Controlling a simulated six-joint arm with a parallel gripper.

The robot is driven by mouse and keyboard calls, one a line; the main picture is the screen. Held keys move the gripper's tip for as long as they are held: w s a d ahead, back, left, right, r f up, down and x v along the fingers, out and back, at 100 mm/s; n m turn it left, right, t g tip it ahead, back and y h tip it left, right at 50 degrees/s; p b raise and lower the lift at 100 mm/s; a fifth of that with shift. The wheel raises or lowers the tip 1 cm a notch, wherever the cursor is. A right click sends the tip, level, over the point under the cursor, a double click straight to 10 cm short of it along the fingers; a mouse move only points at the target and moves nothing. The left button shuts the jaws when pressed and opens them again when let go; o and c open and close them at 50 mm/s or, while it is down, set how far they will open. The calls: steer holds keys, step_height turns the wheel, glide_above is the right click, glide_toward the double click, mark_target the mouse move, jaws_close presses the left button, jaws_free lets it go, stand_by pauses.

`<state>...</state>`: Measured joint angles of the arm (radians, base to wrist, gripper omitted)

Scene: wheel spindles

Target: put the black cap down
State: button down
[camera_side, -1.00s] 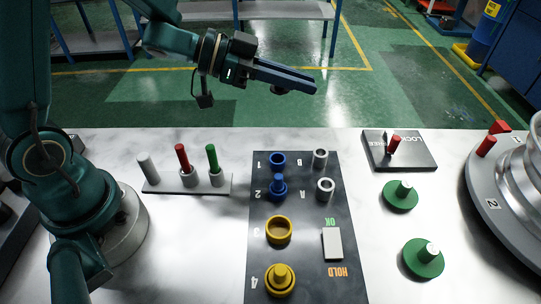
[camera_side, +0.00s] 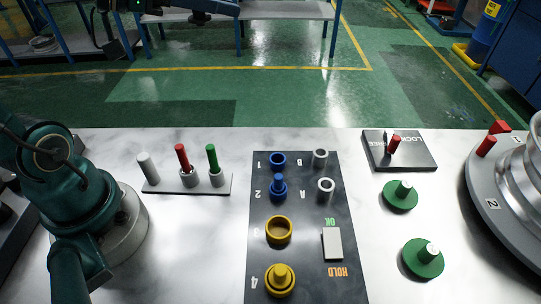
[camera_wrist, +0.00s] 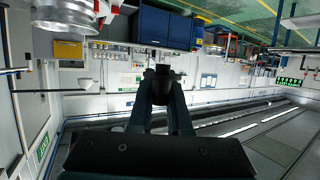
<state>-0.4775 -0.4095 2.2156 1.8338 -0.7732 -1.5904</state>
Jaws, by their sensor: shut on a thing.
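My gripper (camera_wrist: 163,80) is shut on the black cap (camera_wrist: 163,73), which shows as a dark shape between the fingertips in the wrist view. In the side view my gripper (camera_side: 215,8) is at the very top edge, partly cut off, high above the floor behind the table. A small dark shape below the fingers there looks like the cap. The cap is in the air, away from every surface on the table.
The dark board (camera_side: 307,270) carries blue and yellow parts and grey rings. A peg rack (camera_side: 190,187) stands left of it. To the right are the lock plate (camera_side: 415,152), two green discs (camera_side: 401,203) and the large wheel (camera_side: 500,228). Bare table lies between them.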

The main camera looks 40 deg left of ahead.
steer(key=w+d+f+m+g+h, duration=0.3)
steer(key=w+d+f+m+h, duration=0.2)
steer(key=d+f, duration=0.6)
steer(key=shift+w+d+f, duration=0.4)
steer(key=shift+w+f, duration=0.1)
steer(key=shift+f, duration=0.25)
steer(key=d+f, duration=0.2)
steer(key=d, duration=0.2)
steer(key=d+f, duration=0.2)
steer(key=d, duration=0.1)
steer(key=d+f, duration=0.3)
steer(key=d, duration=0.1)
steer(key=shift+s+d+f, duration=0.1)
steer(key=shift+s+d, duration=0.2)
steer(key=shift+s, duration=0.1)
steer(key=shift+f, duration=1.7)
steer(key=shift+f, duration=0.1)
